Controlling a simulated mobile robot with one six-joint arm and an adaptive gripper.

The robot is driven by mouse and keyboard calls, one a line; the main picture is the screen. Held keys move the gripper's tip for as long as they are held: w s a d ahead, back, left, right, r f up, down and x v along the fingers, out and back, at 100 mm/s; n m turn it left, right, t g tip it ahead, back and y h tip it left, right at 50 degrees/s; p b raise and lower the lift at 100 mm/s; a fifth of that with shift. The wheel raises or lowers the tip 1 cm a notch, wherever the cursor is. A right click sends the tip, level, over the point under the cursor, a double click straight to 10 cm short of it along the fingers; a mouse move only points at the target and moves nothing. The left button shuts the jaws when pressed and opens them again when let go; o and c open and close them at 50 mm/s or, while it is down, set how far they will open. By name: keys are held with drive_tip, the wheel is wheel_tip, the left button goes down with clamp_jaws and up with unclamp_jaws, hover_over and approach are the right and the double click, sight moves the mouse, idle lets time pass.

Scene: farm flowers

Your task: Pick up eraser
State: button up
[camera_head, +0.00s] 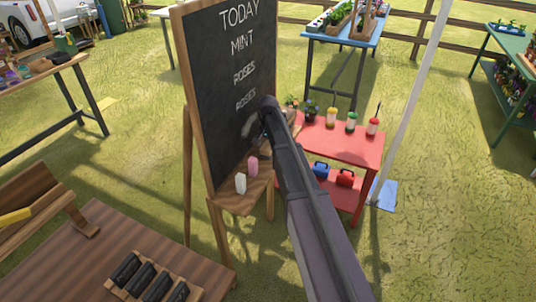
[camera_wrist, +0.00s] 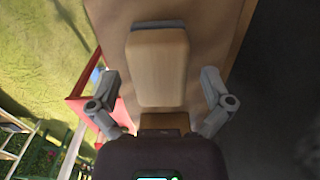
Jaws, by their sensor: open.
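The eraser (camera_wrist: 158,66) is a wooden block with a grey strip along its far edge. In the wrist view it lies on a light brown wooden surface, centred ahead of my gripper (camera_wrist: 161,84). My gripper is open, with one finger to the left of the eraser and one to the right, gaps showing on both sides. Whether the fingers are level with it in depth, I cannot tell. In the head view my arm reaches to the chalkboard (camera_head: 228,65) and hides the eraser.
White chalk (camera_head: 240,183) and pink chalk (camera_head: 252,166) stand on the chalkboard's ledge. A red table (camera_head: 345,148) with bottles is close on the right. A brown wooden table (camera_head: 110,235) with a black-item rack is at front left. A white pole (camera_head: 415,90) stands right of the red table.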

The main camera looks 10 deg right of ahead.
drive_tip(key=shift+f+b, duration=0.55)
drive_tip(key=shift+f, duration=0.25)
drive_tip(key=c, duration=1.2)
drive_tip(key=shift+o, duration=0.2)
drive_tip(key=shift+r, duration=0.2)
wheel_tip(320, 180, up, 4)
drive_tip(key=p, duration=0.4)
drive_tip(key=shift+f, duration=0.15)
drive_tip(key=s+a+r+p, duration=0.1)
drive_tip(key=s, duration=1.5)
drive_tip(key=shift+a, duration=0.25)
